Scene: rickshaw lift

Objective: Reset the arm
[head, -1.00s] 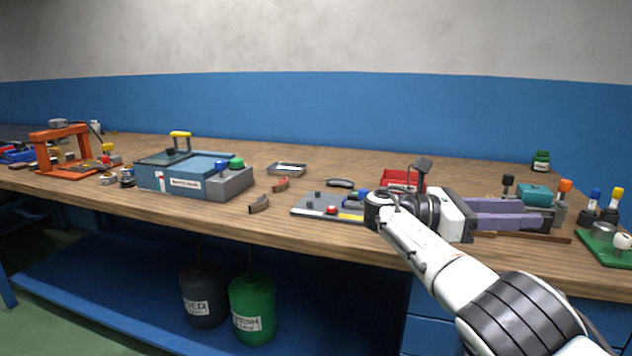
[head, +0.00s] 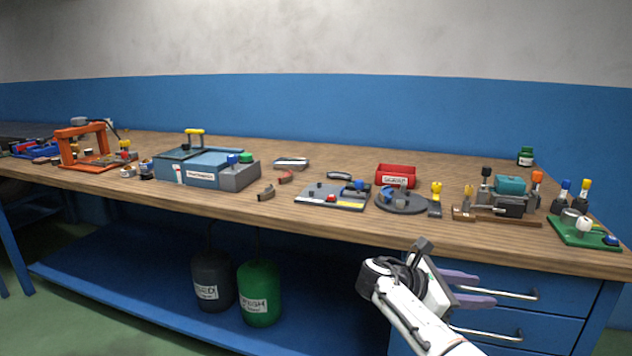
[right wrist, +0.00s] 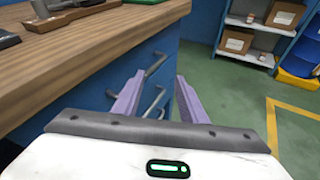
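My right arm comes in from the bottom right of the head view. Its gripper (head: 476,290) hangs below the front edge of the workbench (head: 330,213), in front of the blue drawers. In the right wrist view the two purple fingers (right wrist: 156,98) stand apart with nothing between them, so the gripper is open and empty. Beyond them are a drawer handle and the green floor. My left gripper and left arm are not in view.
The bench holds a blue machine box (head: 205,171), an orange frame (head: 85,145), a red bin (head: 396,175), a grey panel (head: 332,196) and a green board (head: 583,232). Black (head: 211,279) and green (head: 259,292) canisters hang below. Shelves with cardboard boxes (right wrist: 285,13) stand beyond open floor.

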